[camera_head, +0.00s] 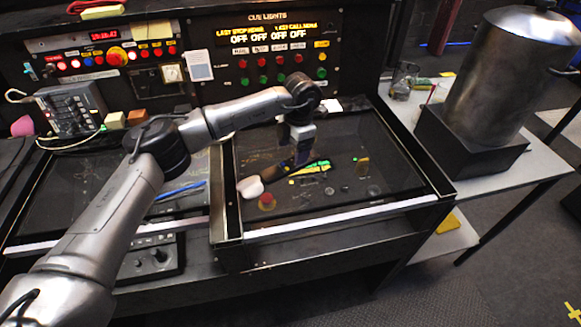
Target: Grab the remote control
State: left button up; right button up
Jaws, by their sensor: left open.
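My left gripper (297,165) points down over the right-hand dark panel of the desk, and it is open. A dark elongated object (319,167), which looks like the remote control, lies on the panel just right of the fingertips, near green and yellow items. The gripper hides part of that area, so I cannot tell whether it touches the object. My right gripper is not in view.
A white rounded object (251,187) and a red knob (267,201) are left of the gripper. The cue lights panel (274,52) stands behind. A large metal pot (508,75) stands on a black block on the right table. A blue pen-like item (181,191) lies left.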

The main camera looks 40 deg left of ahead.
aim_at(291, 164)
pick_arm(q)
notch_tip(291, 164, down, 4)
jog(key=shift+s+a+f+b, duration=0.1)
jog(key=shift+f+b, duration=0.15)
jog(key=shift+b, duration=0.65)
jog(key=shift+s+f, duration=0.1)
jog(key=shift+f, duration=0.3)
jog(key=c, duration=1.1)
